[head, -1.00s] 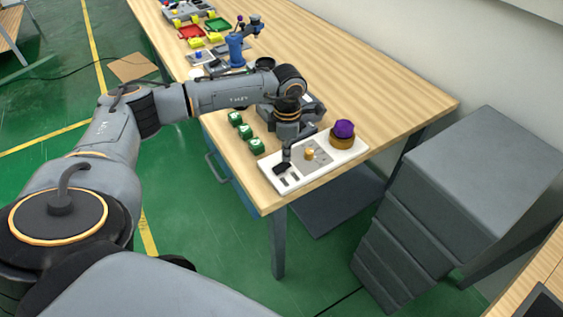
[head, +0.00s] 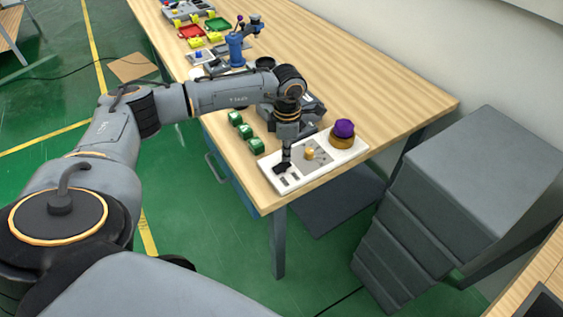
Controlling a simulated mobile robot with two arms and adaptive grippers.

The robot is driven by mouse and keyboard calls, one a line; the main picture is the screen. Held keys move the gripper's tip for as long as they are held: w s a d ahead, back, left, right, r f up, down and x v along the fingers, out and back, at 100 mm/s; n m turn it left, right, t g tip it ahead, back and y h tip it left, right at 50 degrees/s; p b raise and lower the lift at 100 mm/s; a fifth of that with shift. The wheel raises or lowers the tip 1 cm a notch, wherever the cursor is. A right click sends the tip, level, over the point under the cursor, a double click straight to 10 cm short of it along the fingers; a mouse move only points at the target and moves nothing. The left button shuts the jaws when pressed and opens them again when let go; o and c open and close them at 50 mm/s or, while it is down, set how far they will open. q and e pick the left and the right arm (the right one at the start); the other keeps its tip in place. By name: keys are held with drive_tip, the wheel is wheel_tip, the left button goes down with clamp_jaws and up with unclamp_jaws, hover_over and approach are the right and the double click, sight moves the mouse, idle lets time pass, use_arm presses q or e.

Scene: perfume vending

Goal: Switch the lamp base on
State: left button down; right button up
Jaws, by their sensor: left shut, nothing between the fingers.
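A white rectangular panel (head: 322,171) lies near the front corner of the wooden table. It has dark switch-like parts (head: 282,168) at its left end, a small yellow knob (head: 309,153) on a grey plate in the middle, and a purple faceted piece (head: 344,128) on a round brown base (head: 341,142) at its right end. I cannot tell which part is the lamp base. My left gripper (head: 286,163) is shut and empty, pointing down at the dark switch-like parts. Its tips hide part of them, and I cannot tell whether they touch. My right gripper is out of view.
Several green blocks (head: 246,131) stand in a row left of the panel. A dark device (head: 307,107) sits behind my left wrist. Blue equipment (head: 236,50) and coloured trays (head: 217,24) stand farther back. The table's right side is clear. A grey cabinet (head: 485,170) stands at the right.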

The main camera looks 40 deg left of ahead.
sight(286, 163)
use_arm(q)
drive_tip(key=shift+f+b, duration=0.85)
drive_tip(key=shift+f, duration=0.25)
idle(0.3)
drive_tip(key=shift+r+p, duration=0.65)
drive_tip(key=shift+r, duration=0.2)
drive_tip(key=shift+r+p, duration=1.55)
drive_tip(key=shift+r, duration=1.2)
drive_tip(key=shift+f, duration=0.1)
